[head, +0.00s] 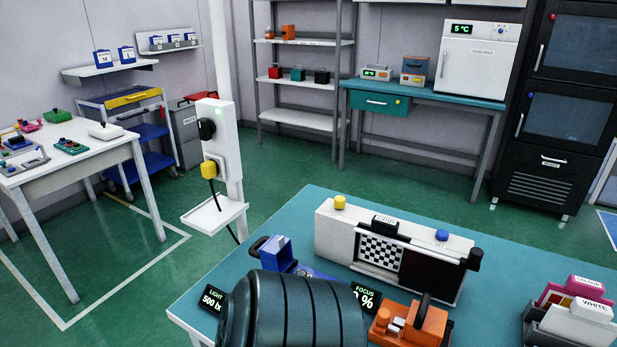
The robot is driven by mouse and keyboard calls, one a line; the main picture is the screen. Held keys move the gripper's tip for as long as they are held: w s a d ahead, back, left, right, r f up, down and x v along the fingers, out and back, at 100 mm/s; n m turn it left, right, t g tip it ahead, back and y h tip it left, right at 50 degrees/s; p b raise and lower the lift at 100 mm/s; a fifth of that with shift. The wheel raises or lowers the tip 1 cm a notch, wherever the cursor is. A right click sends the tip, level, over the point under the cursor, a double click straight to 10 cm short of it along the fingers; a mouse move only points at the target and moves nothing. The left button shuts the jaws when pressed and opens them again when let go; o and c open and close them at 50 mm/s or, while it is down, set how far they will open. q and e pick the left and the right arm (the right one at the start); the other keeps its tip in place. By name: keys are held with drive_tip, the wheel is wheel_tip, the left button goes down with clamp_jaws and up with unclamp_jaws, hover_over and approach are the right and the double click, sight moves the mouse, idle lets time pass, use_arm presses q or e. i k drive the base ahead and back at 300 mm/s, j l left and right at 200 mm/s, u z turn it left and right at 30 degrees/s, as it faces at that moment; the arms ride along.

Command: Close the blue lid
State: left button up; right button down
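A blue hinged device (278,252) stands at the left part of the teal-topped table. Its blue upright part looks like a raised lid, with a dark rounded part beside it on the left. Its lower front is hidden behind a large dark ribbed cylinder, which seems to be part of my own arm. I cannot tell exactly how far the lid stands open. Neither of my grippers shows in the head view.
A white unit with a checkerboard panel (380,250) stands behind on the teal table (500,258). An orange device (428,327) with a dark lever is at the front. Small light (213,299) and focus (365,297) displays flank the dark cylinder. Labelled holders (575,325) stand at right.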

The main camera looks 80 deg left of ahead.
sight(275, 253)
drive_tip(key=k+j+u, duration=0.2)
drive_tip(key=u, duration=0.3)
drive_tip(key=k+j+u, duration=0.15)
drive_tip(key=j+u, duration=0.3)
drive_tip(key=k+j, duration=0.15)
drive_tip(key=j, duration=0.25)
drive_tip(key=k+j+u, duration=0.15)
drive_tip(key=j, duration=0.25)
drive_tip(key=k+j, duration=0.1)
drive_tip(key=j, duration=0.3)
drive_tip(key=k+j+u, duration=0.15)
drive_tip(key=j, duration=0.25)
